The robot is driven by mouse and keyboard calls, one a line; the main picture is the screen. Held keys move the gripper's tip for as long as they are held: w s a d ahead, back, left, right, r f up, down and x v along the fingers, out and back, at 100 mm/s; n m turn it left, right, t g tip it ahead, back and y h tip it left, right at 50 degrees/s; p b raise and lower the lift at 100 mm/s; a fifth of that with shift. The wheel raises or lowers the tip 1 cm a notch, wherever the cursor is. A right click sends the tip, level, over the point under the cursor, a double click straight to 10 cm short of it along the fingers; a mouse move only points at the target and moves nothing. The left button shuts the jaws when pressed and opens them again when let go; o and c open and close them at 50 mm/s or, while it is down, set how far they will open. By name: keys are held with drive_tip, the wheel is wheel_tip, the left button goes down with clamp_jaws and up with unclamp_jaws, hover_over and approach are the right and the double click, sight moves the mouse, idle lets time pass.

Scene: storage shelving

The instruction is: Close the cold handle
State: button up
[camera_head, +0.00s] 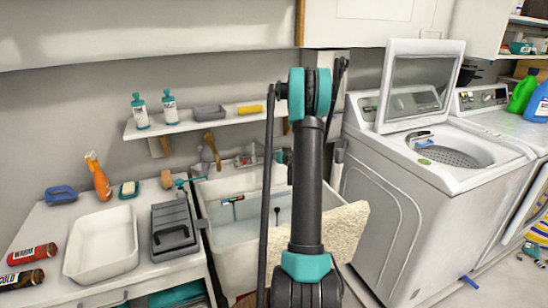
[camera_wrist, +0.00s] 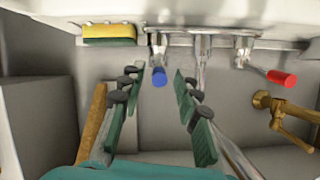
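The cold handle (camera_wrist: 159,76) is a blue-tipped tap lever in the wrist view, on the left part of the metal faucet (camera_wrist: 202,50). A red-tipped handle (camera_wrist: 282,78) is on the right, pointing sideways. My gripper (camera_wrist: 160,78) is open, with its teal fingers on either side of the blue tip in the picture. Nothing is held; I cannot tell whether a finger touches the handle. In the head view the faucet (camera_head: 245,160) shows small behind the sink, and my arm hides most of my gripper.
A brass valve (camera_wrist: 285,115) is at the right of the wrist view. A yellow sponge (camera_wrist: 109,34) lies on the shelf. The white sink (camera_head: 215,245) has a counter with a white tray (camera_head: 100,262) at left and a washer (camera_head: 400,215) at right.

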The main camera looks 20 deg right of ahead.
drive_tip(key=v, duration=0.9)
drive_tip(key=shift+s+r, duration=0.15)
drive_tip(key=shift+s, duration=0.25)
